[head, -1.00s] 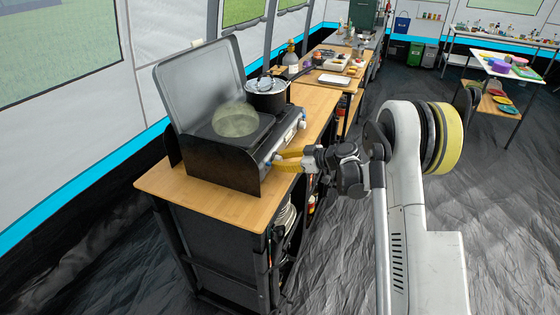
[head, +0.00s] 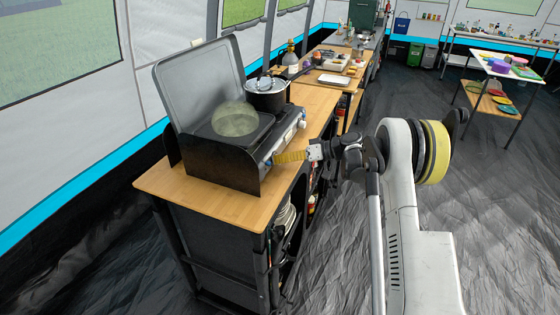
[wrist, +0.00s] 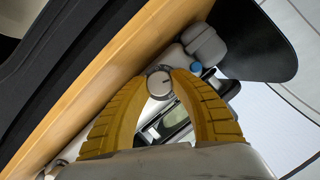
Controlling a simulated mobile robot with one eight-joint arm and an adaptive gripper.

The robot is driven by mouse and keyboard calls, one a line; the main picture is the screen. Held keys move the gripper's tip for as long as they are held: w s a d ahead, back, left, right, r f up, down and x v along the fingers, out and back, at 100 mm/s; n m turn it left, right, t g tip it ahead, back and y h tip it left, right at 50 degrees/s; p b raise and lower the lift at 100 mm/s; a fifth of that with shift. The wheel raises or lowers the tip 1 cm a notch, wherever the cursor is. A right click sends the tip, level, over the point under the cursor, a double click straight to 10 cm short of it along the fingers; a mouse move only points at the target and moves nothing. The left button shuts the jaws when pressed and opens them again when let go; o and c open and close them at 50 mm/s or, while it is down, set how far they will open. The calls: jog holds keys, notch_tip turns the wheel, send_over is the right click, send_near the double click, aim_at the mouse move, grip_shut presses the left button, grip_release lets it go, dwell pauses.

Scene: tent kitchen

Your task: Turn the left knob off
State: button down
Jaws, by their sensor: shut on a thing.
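The camping stove (head: 215,163) stands on the wooden counter with its grey lid (head: 200,82) raised. Its front panel faces right. My gripper (head: 277,157) reaches in from the right to the near, left end of that panel. In the wrist view, my yellow fingers (wrist: 159,74) close around a round silver knob (wrist: 160,86) with a dark mark on its face. The fingertips are on either side of it. The left knob is mostly hidden by the fingers in the head view. A pale, see-through round glow (head: 236,119) shows over the near burner.
A black lidded pot (head: 267,97) sits at the stove's far end. Another knob (head: 302,124) is farther along the panel. A grey rounded part (wrist: 205,44) lies close to the fingers in the wrist view. The counter (head: 200,205) has bare wood in front; open floor lies right.

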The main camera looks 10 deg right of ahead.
jog(key=m+g+y+b, duration=0.1)
jog(key=m+y, duration=0.1)
jog(key=m, duration=0.2)
dwell(0.3)
dwell(0.5)
jog(key=c, duration=1.4)
grip_release()
jog(key=shift+o, duration=0.2)
